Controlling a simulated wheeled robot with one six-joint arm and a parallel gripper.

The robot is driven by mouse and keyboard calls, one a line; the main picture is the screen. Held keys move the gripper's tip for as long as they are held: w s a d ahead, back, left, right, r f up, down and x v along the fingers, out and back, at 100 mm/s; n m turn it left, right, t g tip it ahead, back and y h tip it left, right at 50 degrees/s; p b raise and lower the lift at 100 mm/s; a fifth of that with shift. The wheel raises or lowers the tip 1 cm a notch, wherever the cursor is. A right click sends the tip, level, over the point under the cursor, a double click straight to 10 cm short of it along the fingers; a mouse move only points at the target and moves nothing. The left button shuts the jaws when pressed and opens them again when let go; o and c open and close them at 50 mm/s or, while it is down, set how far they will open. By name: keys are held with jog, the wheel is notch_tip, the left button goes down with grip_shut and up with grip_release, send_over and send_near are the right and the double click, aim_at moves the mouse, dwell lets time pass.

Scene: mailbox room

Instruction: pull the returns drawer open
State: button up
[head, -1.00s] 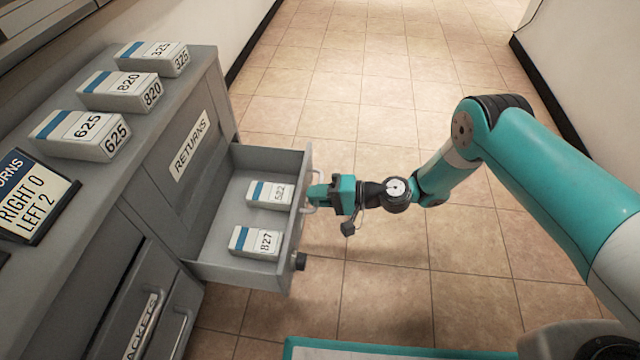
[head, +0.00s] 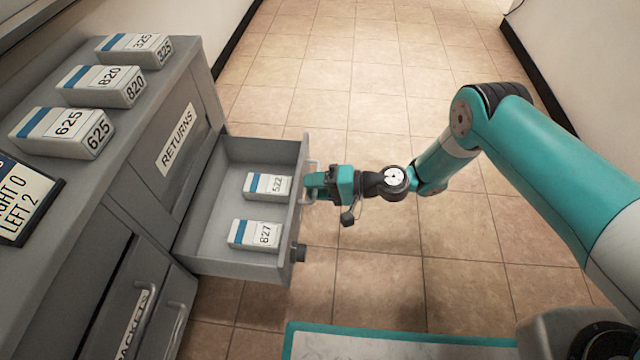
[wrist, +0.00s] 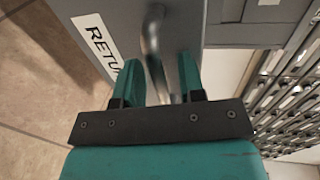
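The returns drawer (head: 225,262) is grey and stands well out from the cabinet in the head view. It holds two white boxes with blue bands, 522 (head: 268,186) and 827 (head: 253,235). A RETURNS label (head: 176,140) is on the grey panel above it. My gripper (head: 316,184) is at the metal handle on the drawer's front. In the wrist view, the handle (wrist: 152,45) runs between the two teal fingers of my gripper (wrist: 160,75), which close around it. A label beginning RETU (wrist: 95,42) shows beside the handle.
Boxes 625 (head: 65,130), 820 (head: 105,83) and 325 (head: 135,48) stand on the cabinet top near a dark-framed sign (head: 22,200). A lower-left front labelled PACKETS-like (head: 132,325) has its own handle.

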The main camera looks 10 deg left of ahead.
jog(key=p+v, duration=0.7)
jog(key=v, duration=1)
jog(key=shift+d, duration=0.2)
